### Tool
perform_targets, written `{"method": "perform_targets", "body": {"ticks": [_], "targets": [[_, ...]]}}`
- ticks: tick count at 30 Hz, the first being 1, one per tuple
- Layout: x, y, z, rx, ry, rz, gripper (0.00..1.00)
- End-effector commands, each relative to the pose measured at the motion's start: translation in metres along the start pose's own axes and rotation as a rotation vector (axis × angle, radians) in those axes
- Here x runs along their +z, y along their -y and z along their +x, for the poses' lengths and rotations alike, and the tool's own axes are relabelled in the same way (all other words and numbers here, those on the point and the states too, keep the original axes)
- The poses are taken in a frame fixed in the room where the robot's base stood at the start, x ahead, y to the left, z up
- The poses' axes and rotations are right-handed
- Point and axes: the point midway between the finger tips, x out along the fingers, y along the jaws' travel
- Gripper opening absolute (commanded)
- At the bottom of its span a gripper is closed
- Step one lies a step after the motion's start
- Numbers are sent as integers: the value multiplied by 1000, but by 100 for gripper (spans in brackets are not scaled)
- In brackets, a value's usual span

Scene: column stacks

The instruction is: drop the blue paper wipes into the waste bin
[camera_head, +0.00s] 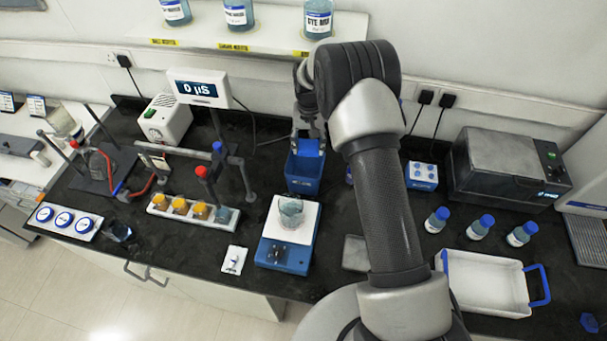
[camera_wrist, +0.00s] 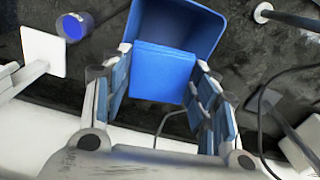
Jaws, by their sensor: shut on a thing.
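My gripper (camera_head: 308,138) is above the blue waste bin (camera_head: 303,184) at the back middle of the bench. In the wrist view its two fingers (camera_wrist: 161,72) are shut on a flat, folded blue paper wipe (camera_wrist: 160,82). The wipe is held at the mouth of the bin (camera_wrist: 195,18), whose open top shows beyond it. Whether the wipe's far edge is below the bin's rim is hard to tell. A small crumpled blue thing (camera_head: 589,322), perhaps another wipe, lies at the bench's lower right.
A blue balance (camera_head: 285,255) with a beaker stands in front of the bin. A stand (camera_head: 230,160) and a bottle rack (camera_head: 193,212) are to its left. A white tray (camera_head: 485,285), several blue-capped bottles (camera_head: 480,227) and a grey box (camera_head: 505,170) are right.

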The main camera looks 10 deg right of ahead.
Motion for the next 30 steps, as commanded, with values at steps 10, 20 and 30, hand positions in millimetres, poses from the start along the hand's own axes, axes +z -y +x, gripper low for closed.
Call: {"method": "perform_targets", "body": {"ticks": [10,20,30], "targets": [[4,-1,39,2,10,1,32],[5,-2,40,3,12,1,60],[5,-2,40,3,13,1,77]]}}
